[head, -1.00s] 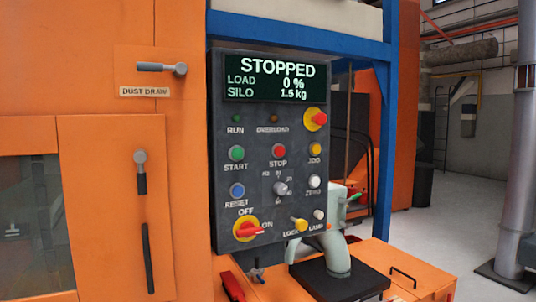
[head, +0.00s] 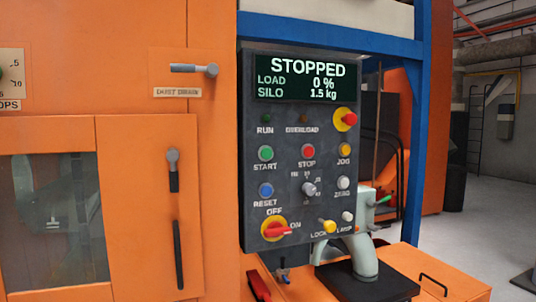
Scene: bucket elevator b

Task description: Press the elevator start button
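The dark control panel (head: 290,220) stands upright near the middle of the head view. Its green START button (head: 265,153) is at the panel's left, above its label. The red STOP button (head: 308,151) is to its right, and the blue RESET button (head: 266,190) is below it. The display (head: 308,78) reads STOPPED, LOAD 0 %, SILO 1.5 kg. The RUN lamp (head: 265,118) looks dark green. A red rotary switch on a yellow disc (head: 274,229) sits at the bottom left, its handle towards ON. My gripper is not in view.
An orange cabinet (head: 150,140) with a handled, windowed door fills the left. A blue frame post (head: 414,150) stands right of the panel. Below are an orange base (head: 400,260) and a pale pipe (head: 362,258). Grey floor (head: 470,235) shows clear at right.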

